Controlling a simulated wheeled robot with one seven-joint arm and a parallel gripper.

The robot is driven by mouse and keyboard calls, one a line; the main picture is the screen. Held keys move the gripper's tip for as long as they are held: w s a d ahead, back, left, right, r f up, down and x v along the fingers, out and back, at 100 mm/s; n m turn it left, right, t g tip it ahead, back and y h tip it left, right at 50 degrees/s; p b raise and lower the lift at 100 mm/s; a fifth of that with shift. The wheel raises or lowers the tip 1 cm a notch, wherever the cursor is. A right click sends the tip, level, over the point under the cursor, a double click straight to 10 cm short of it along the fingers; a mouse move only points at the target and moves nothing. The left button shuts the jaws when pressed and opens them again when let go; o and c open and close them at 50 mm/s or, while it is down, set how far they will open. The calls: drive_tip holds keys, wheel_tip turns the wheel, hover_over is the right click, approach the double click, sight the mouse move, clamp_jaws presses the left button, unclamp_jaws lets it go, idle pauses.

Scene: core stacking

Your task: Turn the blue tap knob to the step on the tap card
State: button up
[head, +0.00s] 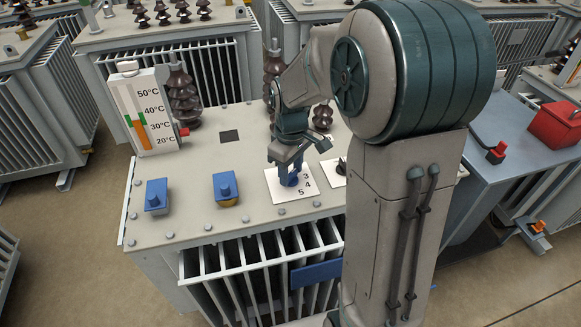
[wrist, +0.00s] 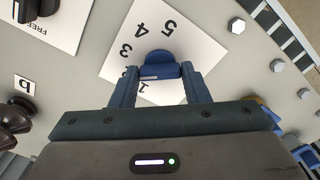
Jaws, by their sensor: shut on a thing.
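The blue tap knob (wrist: 162,66) sits on a white numbered dial plate (wrist: 112,70) on top of the transformer. The plate also shows in the head view (head: 278,194). Digits 1 to 5 curve around the knob; the 1 is partly covered by my finger. My gripper (wrist: 162,82) points down with its blue fingers on either side of the knob, shut on it. In the head view my gripper (head: 292,168) mostly hides the knob. A pale mark shows on the knob, but I cannot tell which digit it points at. I cannot identify a tap card.
Two blue blocks with knobs (head: 157,196) (head: 227,189) stand left of the plate. A temperature gauge (head: 146,112) stands behind them. A black knob (wrist: 38,8) on a plate lettered "FREE" is beside the dial. A small "b" label (wrist: 25,88) and dark insulators (head: 185,95) are nearby.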

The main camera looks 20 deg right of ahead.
sight(291, 173)
drive_tip(key=shift+n, duration=1.1)
drive_tip(key=shift+w, duration=0.1)
drive_tip(key=o, duration=1)
drive_tip(key=shift+r, duration=0.1)
wheel_tip(291, 173, up, 14)
drive_tip(key=shift+f+p, duration=0.15)
drive_tip(key=shift+p, duration=0.5)
